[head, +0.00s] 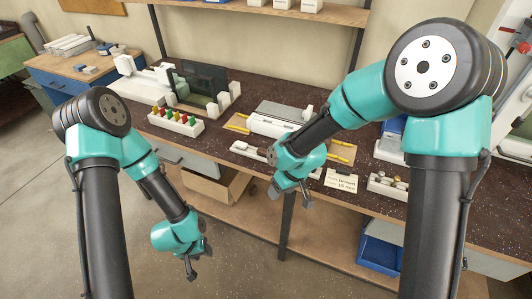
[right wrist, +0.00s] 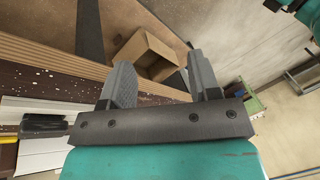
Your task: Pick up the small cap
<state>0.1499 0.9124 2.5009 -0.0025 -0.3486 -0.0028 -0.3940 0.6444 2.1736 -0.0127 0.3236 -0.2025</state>
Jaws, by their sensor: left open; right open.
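A white holder (head: 388,186) at the right front of the bench carries several small round pieces. They are too small to tell which one is the small cap. My right gripper (head: 290,193) hangs at the bench's front edge, left of that holder and apart from it. In the right wrist view its two fingers (right wrist: 163,82) stand apart with nothing between them. My left gripper (head: 190,268) is open and empty, low in front of the bench over the floor, far from the holder.
A white rack (head: 175,123) with coloured pieces stands at the bench's left. A white clamp fixture (head: 275,122) sits mid-bench, partly behind my right arm. A cardboard box (head: 215,187) is on the shelf below.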

